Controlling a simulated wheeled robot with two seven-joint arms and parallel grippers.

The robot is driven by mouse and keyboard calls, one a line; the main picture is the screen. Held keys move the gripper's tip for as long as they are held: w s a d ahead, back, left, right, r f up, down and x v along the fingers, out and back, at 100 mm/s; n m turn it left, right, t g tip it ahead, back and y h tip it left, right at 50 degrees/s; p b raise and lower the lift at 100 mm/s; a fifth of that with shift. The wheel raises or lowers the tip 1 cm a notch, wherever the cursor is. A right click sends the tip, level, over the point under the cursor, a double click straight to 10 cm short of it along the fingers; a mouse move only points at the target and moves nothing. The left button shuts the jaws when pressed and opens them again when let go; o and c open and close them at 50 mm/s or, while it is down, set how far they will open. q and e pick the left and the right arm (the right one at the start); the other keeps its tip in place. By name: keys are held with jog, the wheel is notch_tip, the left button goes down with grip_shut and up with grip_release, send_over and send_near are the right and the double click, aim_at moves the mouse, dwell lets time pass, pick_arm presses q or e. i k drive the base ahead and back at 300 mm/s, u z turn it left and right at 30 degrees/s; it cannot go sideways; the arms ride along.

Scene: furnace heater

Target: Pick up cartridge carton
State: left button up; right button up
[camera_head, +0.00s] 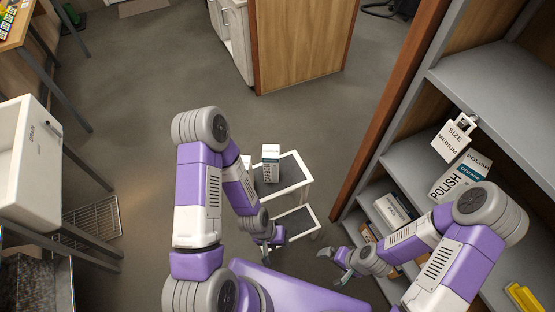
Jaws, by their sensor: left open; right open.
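My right gripper (333,264) is open and empty, to the right of the left one, near the shelf.
A shelf unit (400,154) on the right holds a polish carton (456,178), a tag reading "size medium" (455,138) and a pale box (391,210). A white sink (30,165) stands at the left. A wooden-sided cabinet (300,45) is behind. The floor between is clear.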

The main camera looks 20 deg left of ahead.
aim_at(269, 158)
jog(key=z, duration=3)
jog(key=k, duration=1.35)
jog(key=u, duration=2.55)
jog(key=i, duration=0.5)
jog(key=u, duration=0.05)
